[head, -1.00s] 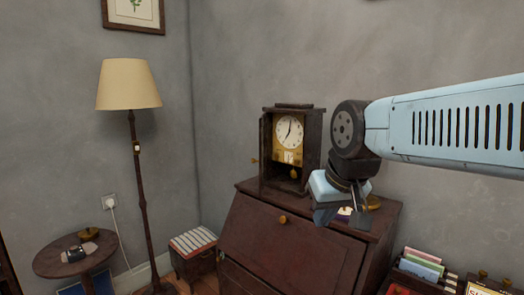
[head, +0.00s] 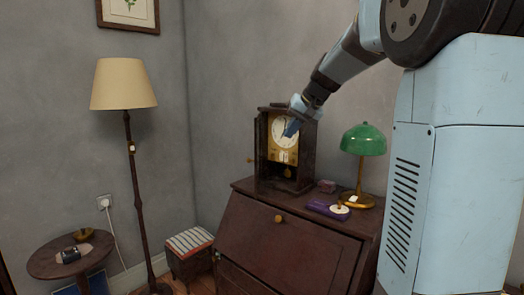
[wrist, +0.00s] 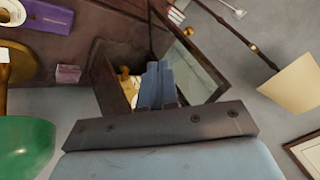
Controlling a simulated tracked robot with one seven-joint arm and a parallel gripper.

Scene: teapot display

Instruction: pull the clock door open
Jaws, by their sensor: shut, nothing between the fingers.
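The dark wooden clock (head: 309,150) stands on the writing desk, with a white dial (head: 279,139) and a brass lower plate. Its narrow glazed door (head: 257,145) stands swung open at the clock's left side, with a small brass knob (head: 250,160) sticking out to the left. In the wrist view the door (wrist: 207,72) shows as a glass panel in a dark frame, angled away from the case. My gripper (head: 290,129) is shut and empty in front of the dial, hiding part of it. The fingers (wrist: 156,82) appear beside the open door; I cannot tell whether they touch the clock.
On the desk (head: 255,222), right of the clock, are a small pinkish box (head: 326,186), a purple box (head: 322,208) and a green-shaded lamp (head: 363,140). A floor lamp (head: 124,85) and a round side table (head: 42,262) stand at the left.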

